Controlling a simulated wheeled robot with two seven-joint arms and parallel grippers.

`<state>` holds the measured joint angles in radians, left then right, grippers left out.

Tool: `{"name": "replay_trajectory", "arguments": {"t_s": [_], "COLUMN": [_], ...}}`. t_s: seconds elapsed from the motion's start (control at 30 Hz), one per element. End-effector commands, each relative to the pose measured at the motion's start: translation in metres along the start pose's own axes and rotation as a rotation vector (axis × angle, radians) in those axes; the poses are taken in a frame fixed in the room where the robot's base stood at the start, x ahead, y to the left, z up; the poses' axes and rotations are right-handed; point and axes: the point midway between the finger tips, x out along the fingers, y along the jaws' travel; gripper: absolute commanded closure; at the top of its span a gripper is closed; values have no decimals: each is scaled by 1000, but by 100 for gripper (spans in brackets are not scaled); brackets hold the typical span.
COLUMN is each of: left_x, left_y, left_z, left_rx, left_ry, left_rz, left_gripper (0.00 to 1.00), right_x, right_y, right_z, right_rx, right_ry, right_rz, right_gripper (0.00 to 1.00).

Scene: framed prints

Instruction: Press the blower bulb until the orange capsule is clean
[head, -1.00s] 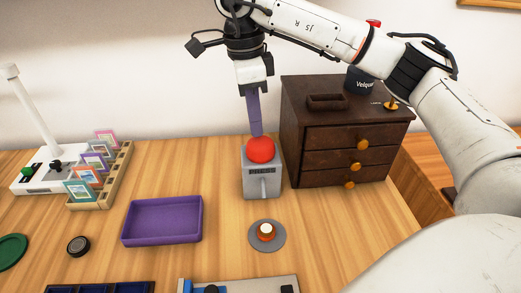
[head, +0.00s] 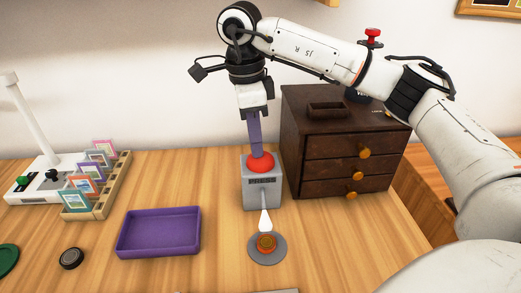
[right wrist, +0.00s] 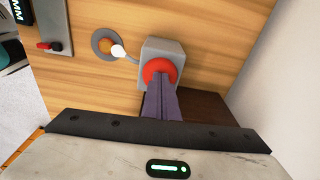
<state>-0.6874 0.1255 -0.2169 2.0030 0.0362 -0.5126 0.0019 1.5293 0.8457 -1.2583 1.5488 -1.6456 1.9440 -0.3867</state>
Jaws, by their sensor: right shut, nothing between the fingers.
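The blower is a grey box (head: 262,193) with a red bulb (head: 262,164) on top and a nozzle at its front. My right gripper (head: 257,152) points down with its purple fingers shut and empty. The fingertips touch the bulb, which looks pressed flat. The right wrist view also shows the fingers (right wrist: 161,88) against the bulb (right wrist: 160,70). A white puff (head: 265,221) spreads from the nozzle toward the orange capsule (head: 266,242), which sits on a grey disc (head: 255,255). The capsule's top looks orange-brown. My left gripper is out of view.
A dark wooden drawer chest (head: 345,150) stands close to the right of the blower. A purple tray (head: 160,249) lies to the left, with a black puck (head: 71,258) beyond it. A rack of small framed prints (head: 98,205) stands farther left.

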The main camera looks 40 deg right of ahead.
Motion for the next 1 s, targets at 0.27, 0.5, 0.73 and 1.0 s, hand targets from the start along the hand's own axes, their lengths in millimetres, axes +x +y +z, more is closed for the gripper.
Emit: {"name": "replay_trajectory", "arguments": {"t_s": [0.27,0.5,0.73,1.0], "left_x": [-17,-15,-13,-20], "left_y": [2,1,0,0], "left_z": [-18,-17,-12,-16], "left_rx": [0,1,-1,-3], "left_ry": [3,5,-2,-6], "left_rz": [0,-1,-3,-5], "left_gripper": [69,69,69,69], "right_x": [-15,-12,-26,-84], "right_y": [1,0,0,0], "right_z": [28,29,30,29], "right_rx": [-4,-1,0,0], "right_ry": [1,0,-3,-2], "right_rz": [2,1,-2,-3], "right_gripper": [100,100,100,100]}}
